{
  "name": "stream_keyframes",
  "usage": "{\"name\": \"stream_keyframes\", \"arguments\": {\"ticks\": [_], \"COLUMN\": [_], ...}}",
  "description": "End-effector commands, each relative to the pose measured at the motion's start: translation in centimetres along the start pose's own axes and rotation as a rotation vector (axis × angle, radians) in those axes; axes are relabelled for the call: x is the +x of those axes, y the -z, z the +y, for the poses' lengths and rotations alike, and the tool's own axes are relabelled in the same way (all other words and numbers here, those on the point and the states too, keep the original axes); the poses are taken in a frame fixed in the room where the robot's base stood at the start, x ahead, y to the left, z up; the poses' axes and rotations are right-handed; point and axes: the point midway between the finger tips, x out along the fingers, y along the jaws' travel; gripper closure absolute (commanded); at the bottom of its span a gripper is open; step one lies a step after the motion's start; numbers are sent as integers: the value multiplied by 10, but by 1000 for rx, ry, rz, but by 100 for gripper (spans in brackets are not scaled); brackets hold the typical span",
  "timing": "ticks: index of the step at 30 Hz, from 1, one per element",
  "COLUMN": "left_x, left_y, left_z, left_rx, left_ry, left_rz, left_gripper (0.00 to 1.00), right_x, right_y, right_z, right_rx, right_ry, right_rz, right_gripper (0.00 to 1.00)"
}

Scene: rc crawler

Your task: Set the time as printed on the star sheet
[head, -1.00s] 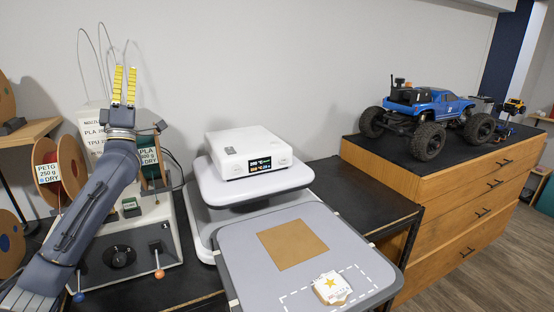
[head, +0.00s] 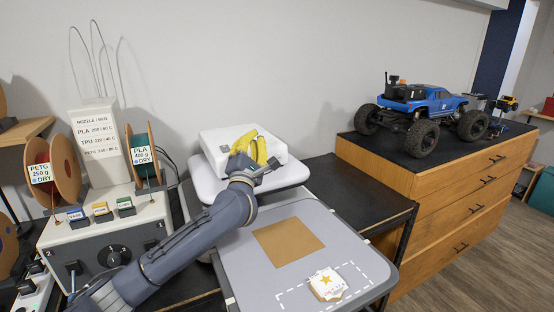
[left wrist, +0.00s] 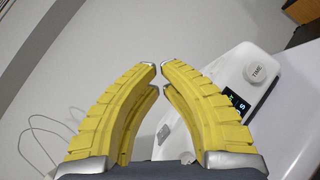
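A white box-shaped device (head: 214,146) stands on a pale stand. In the left wrist view it has a round knob marked TIME (left wrist: 258,73) and a dark display (left wrist: 236,104), only partly visible. In the head view my left arm covers its front. My left gripper (head: 259,153) has yellow fingers in front of the device. In the left wrist view the fingertips (left wrist: 158,68) are a narrow gap apart, with nothing between them, left of the knob and not touching it. The star sheet (head: 327,283) lies on the grey tray; its small print is unreadable. My right gripper is out of view.
The grey tray (head: 231,268) in front holds a brown square (head: 288,242). A control box with spools (head: 66,172) and a sign (head: 98,138) stands left. A blue toy truck (head: 421,105) sits on a wooden cabinet (head: 383,195) at right.

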Motion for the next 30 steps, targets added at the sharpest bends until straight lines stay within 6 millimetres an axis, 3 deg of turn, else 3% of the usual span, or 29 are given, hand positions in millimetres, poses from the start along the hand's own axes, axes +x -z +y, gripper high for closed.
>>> {"name": "stream_keyframes", "arguments": {"ticks": [6,12,19,30], "left_x": [-22,-42,-55,-57], "left_y": [-41,-66,-81,-84], "left_z": [-73,-118,-143,-148], "left_rx": [-185,-291,-349,-359], "left_ry": [157,262,323,335], "left_rz": [14,37,53,57], "left_gripper": [100,100,100,100], "right_x": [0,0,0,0], "right_y": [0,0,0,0], "right_z": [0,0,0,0], "right_rx": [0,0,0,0], "right_ry": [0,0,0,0], "right_rz": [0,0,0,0], "right_gripper": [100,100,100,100]}}
